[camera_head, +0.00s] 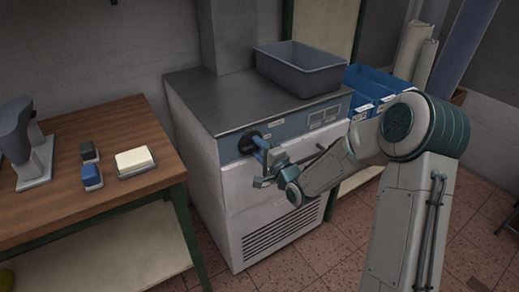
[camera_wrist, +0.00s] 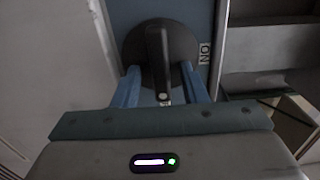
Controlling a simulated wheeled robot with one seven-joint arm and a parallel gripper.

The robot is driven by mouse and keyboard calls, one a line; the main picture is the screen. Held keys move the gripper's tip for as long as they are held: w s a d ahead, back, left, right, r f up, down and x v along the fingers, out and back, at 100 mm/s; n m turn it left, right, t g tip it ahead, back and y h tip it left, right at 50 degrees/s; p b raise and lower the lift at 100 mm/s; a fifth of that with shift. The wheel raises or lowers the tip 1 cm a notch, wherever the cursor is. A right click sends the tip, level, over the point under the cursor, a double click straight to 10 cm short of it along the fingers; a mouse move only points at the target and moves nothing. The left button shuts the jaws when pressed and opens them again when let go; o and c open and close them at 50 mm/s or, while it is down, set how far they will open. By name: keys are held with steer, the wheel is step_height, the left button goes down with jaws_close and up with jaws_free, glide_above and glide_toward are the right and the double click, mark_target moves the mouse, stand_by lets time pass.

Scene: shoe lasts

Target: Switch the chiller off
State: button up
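The chiller (camera_head: 203,133) is a white cabinet with a grey top and a blue-grey front panel, between the wooden table and my arm. Its black round switch (camera_head: 248,143) is at the panel's left end. In the wrist view the switch (camera_wrist: 185,45) has a raised bar handle with a pale mark at its near end. A sideways "ON" label (camera_wrist: 205,53) is to the right of the switch. My gripper (camera_head: 260,145) is at the switch; its blue fingers (camera_wrist: 160,82) are apart on either side of the bar, with gaps visible. The fingertips' contact with the dial is unclear.
A grey bin (camera_head: 300,72) stands on the chiller's top. Blue bins (camera_head: 372,88) are behind my arm on the right. The wooden table (camera_head: 110,120) at left holds a grey shoe last (camera_head: 22,140), a cream block (camera_head: 135,161) and small blocks. Tiled floor is open in front.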

steer(key=shift+d, duration=0.1)
steer(key=v, duration=1.3)
steer(key=shift+s+d+p, duration=0.2)
steer(key=shift+s+p, duration=0.15)
steer(key=shift+p, duration=0.1)
steer(key=s+d+r+n+g+h+p, duration=0.6)
steer(key=d+r+n+g+h+p, duration=0.1)
steer(key=d+r+h+p, duration=0.25)
steer(key=s+r+n+g+p, duration=0.2)
steer(key=s+r, duration=0.3)
steer(key=s, duration=0.3)
steer(key=s+r+n+g+p, duration=0.2)
steer(key=s+r+g, duration=0.1)
steer(key=s, duration=0.5)
steer(key=shift+a+r, duration=0.15)
steer(key=shift+r, duration=0.75)
